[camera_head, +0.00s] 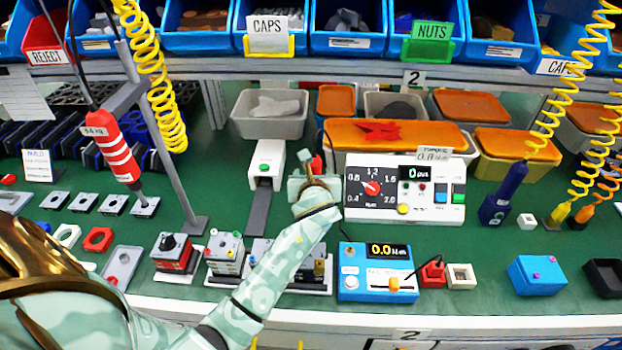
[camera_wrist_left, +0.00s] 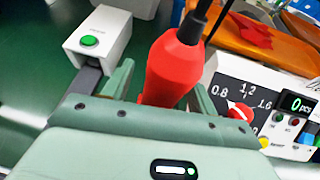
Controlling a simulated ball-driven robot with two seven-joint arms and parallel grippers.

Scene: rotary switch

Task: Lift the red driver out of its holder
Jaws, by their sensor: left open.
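The red driver (camera_head: 316,164) shows as a small red piece just behind my left gripper (camera_head: 314,184) in the head view. In the left wrist view the red driver (camera_wrist_left: 172,68) stands a little tilted, with a red body and a dark upper end. My left gripper (camera_wrist_left: 163,98) is open there, with a pale green finger on each side of the red body. I cannot tell whether either finger touches it. The driver's lower part and its holder are hidden by the gripper. My right gripper is not in view.
A white box with a green button (camera_head: 265,165) stands left of the gripper. A white panel with a dial (camera_head: 400,200) stands close on the right. A red-and-white striped tool (camera_head: 115,150) hangs at the left. Rotary switches (camera_head: 225,250) and a blue meter (camera_head: 378,275) stand in front.

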